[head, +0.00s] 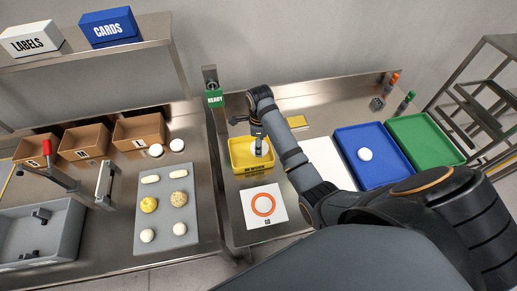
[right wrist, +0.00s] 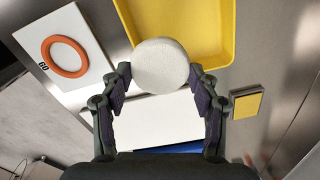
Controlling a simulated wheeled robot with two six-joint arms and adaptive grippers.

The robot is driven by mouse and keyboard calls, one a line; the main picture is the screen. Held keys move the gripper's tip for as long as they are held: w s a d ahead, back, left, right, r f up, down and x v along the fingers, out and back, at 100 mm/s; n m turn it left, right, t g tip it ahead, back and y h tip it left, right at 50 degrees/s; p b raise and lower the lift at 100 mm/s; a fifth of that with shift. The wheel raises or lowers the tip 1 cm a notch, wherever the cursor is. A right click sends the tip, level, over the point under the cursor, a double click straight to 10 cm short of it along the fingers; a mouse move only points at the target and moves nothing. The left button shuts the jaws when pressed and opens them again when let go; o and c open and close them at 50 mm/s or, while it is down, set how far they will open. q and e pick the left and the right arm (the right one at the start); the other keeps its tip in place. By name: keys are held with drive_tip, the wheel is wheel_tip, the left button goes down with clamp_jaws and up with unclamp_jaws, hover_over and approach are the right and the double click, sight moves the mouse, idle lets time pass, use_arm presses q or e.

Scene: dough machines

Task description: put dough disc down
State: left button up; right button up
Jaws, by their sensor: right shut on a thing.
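My right gripper (head: 258,143) is over the yellow tray (head: 236,158) in the head view. In the right wrist view my right gripper (right wrist: 161,88) is shut on a round, off-white dough disc (right wrist: 161,66), held between its two fingertips. The disc overlaps the near edge of the yellow tray (right wrist: 213,58) in that view. In the head view the disc (head: 264,149) is partly hidden by the gripper. I cannot tell the gap between disc and tray. My left gripper is not in view.
A white card with an orange ring (head: 264,206) lies in front of the yellow tray. A white board (head: 322,158), a blue tray (head: 345,146) holding a white dough piece, and a green tray (head: 440,152) are to the right. A grey board (head: 163,221) with several dough pieces is left.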

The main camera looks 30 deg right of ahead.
drive_tip(key=w+f, duration=0.1)
drive_tip(key=w+d+f, duration=0.1)
drive_tip(key=f, duration=0.2)
drive_tip(key=shift+w+d+f, duration=0.15)
drive_tip(key=shift+w+d, duration=0.15)
drive_tip(key=shift+w, duration=0.1)
drive_tip(key=shift+w+d+f, duration=0.1)
drive_tip(key=shift+w+f, duration=0.15)
drive_tip(key=shift+f, duration=0.1)
wheel_tip(320, 180, down, 3)
drive_tip(key=shift+d+f, duration=0.1)
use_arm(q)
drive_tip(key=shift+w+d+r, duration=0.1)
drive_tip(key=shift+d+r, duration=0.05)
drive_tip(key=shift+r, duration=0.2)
use_arm(e)
drive_tip(key=shift+f, duration=0.1)
drive_tip(key=shift+f, duration=0.1)
drive_tip(key=o, duration=1.1)
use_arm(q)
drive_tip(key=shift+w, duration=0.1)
